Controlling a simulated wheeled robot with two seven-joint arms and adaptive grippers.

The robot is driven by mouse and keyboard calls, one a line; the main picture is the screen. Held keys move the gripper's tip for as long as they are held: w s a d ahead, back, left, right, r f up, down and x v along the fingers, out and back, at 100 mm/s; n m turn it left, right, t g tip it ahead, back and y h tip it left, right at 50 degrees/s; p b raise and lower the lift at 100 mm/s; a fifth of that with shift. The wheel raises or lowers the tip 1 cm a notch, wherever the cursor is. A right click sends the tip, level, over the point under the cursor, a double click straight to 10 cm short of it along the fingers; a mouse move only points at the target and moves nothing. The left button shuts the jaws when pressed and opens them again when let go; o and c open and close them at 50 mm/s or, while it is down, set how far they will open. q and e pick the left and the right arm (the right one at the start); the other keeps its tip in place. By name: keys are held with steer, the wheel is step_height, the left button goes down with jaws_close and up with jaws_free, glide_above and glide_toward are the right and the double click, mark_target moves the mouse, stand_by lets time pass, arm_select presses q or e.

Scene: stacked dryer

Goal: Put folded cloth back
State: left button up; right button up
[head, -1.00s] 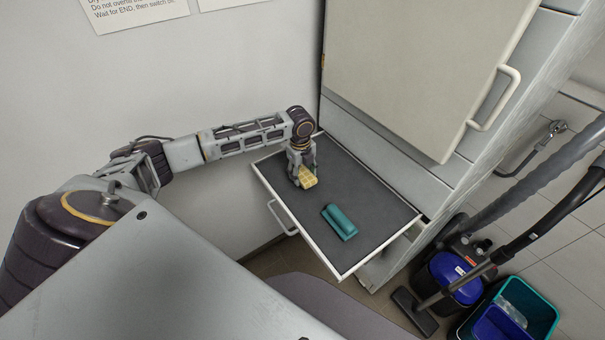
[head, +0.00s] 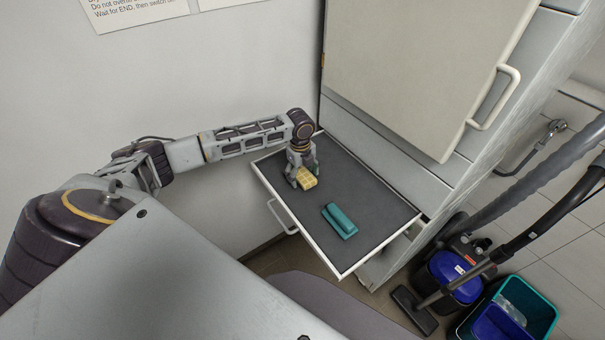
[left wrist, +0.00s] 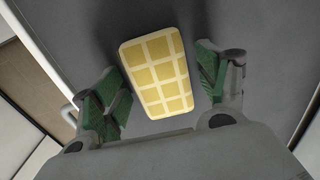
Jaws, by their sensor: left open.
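A yellow checked folded cloth (head: 307,181) lies on the dark surface of the pulled-out shelf (head: 370,192). It also shows in the left wrist view (left wrist: 158,72), between the fingers. My left gripper (head: 303,179) points down over this cloth and is open, with one finger on each side; the left wrist view shows gaps between the cloth and the fingers (left wrist: 162,90). My right gripper is not in view.
The stacked dryer's door (head: 410,70) with its white handle (head: 496,98) stands above the shelf. A vacuum cleaner (head: 455,278) and a teal bucket (head: 520,310) stand on the floor at right.

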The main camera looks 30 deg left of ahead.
mark_target(301, 175)
arm_select(q)
steer(key=shift+r, duration=0.1)
step_height(301, 175, up, 12)
steer(key=b, duration=0.1)
steer(key=shift+s, duration=0.3)
stand_by(0.4)
steer(key=shift+a, duration=0.1)
stand_by(0.6)
